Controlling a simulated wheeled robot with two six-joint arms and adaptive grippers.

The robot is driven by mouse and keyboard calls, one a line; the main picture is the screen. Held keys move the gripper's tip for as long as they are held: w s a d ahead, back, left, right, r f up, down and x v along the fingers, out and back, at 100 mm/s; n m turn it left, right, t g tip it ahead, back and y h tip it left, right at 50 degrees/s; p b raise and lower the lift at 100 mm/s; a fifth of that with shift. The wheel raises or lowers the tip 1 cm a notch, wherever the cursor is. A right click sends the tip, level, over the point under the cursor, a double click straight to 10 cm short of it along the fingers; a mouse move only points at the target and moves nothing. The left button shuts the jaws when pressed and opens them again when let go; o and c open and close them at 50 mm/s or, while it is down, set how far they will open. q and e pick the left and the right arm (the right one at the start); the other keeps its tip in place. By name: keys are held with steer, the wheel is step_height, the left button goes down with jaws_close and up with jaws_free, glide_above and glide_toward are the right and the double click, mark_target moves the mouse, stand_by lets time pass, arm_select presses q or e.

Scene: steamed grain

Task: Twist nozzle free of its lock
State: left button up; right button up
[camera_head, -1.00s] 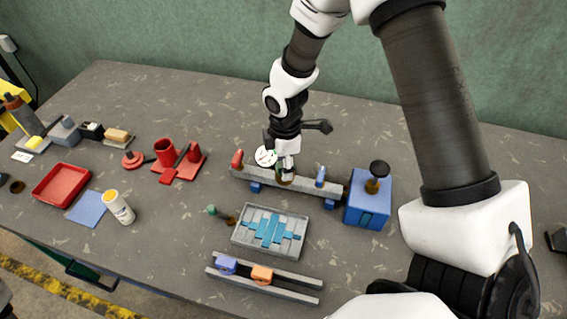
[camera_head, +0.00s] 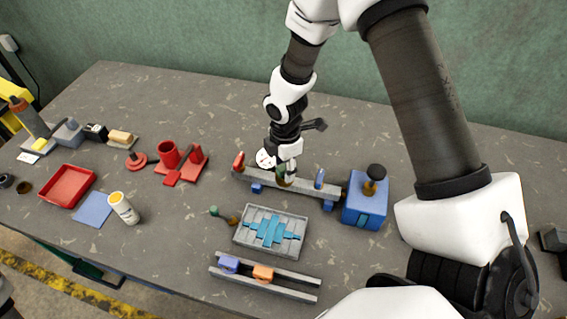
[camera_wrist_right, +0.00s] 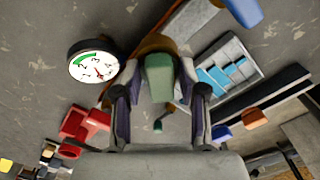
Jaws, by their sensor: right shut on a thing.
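My right gripper (camera_head: 286,170) reaches down at the grey rail manifold (camera_head: 313,187). In the right wrist view my right gripper (camera_wrist_right: 160,92) is shut on a green-topped piece (camera_wrist_right: 158,75), apparently the nozzle, with a brown-brass part behind it. In the head view the fingers mostly hide this piece (camera_head: 283,182), so its lock and its turn angle cannot be made out. A round white gauge (camera_head: 266,158) stands just left of the fingers; it also shows in the right wrist view (camera_wrist_right: 95,61). My left gripper is not in view.
A red lever (camera_head: 239,160) and a blue lever (camera_head: 319,177) stand on the manifold. A blue box (camera_head: 365,212) with a dark knob is at its right. A grey tray (camera_head: 240,235), another green-and-brass piece (camera_head: 215,211) and a slider rail (camera_head: 297,293) lie in front.

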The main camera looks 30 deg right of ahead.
steer(key=shift+s+f+n+p, duration=0.1)
steer(key=shift+s+n+p, duration=0.15)
steer(key=shift+n+p, duration=0.95)
steer(key=shift+f, duration=0.1)
steer(key=o, duration=1.1)
steer(key=shift+d, duration=0.1)
steer(key=o, duration=0.5)
steer(key=shift+w+d+f, duration=0.1)
steer(key=shift+w+d, duration=0.1)
steer(key=shift+w, duration=0.15)
steer(key=shift+s, duration=0.1)
